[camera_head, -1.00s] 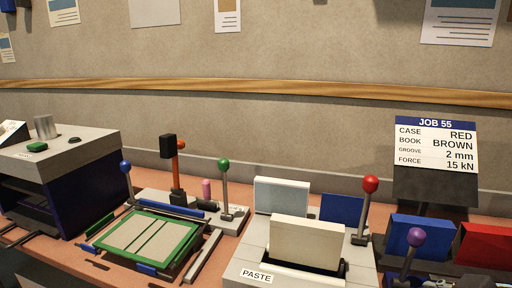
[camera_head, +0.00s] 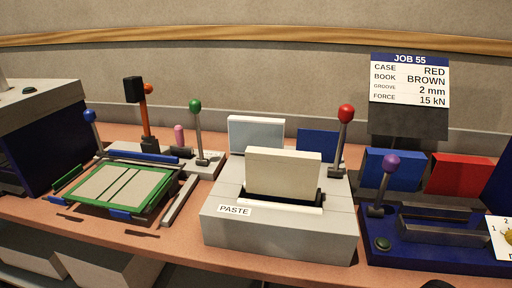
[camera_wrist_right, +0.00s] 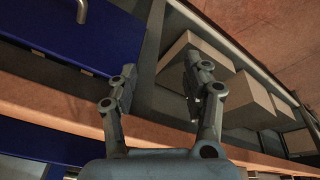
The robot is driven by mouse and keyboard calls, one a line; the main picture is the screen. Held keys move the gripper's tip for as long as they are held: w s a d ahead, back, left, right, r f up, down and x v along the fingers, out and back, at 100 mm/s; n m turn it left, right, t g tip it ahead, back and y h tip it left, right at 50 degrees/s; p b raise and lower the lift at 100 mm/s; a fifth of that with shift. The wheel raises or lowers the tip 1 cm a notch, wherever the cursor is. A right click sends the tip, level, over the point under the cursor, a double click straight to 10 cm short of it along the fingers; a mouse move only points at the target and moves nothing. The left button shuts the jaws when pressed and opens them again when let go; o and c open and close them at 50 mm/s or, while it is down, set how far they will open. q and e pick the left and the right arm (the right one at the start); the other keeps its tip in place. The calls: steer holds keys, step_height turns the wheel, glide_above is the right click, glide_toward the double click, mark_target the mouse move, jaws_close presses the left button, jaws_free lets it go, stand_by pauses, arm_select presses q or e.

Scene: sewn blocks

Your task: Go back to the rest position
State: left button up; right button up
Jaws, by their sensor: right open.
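My right gripper (camera_wrist_right: 158,92) is open and empty in the right wrist view, in front of the bench's lower shelf. Nothing lies between its two fingers. A small dark shape at the bottom edge of the head view, right of centre, is too little to identify. My left gripper is not seen in the head view. The bench (camera_head: 170,238) carries a grey paste station (camera_head: 280,232) with a cream block (camera_head: 283,172) standing in it, and a green-framed board (camera_head: 118,187) on the left.
Levers with blue (camera_head: 89,116), green (camera_head: 195,106), red (camera_head: 346,113) and purple (camera_head: 390,163) knobs rise from the bench. A job sign (camera_head: 410,80) stands at the back right. Blue and red panels stand below it. Boxes (camera_wrist_right: 250,101) sit on the lower shelf.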

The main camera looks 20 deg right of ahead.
steer(key=s+d+f+g+b, duration=0.1)
steer(key=s+f+b, duration=0.2)
steer(key=f, duration=0.8)
steer(key=s+d+f+b, duration=0.15)
steer(key=s+f, duration=0.25)
steer(key=f, duration=0.7)
steer(key=s+f+b, duration=0.6)
steer(key=s+f, duration=0.8)
steer(key=f, duration=0.1)
steer(key=shift+s+a+f+g, duration=0.15)
steer(key=shift+s+a+g, duration=0.1)
steer(key=shift+s+g, duration=0.15)
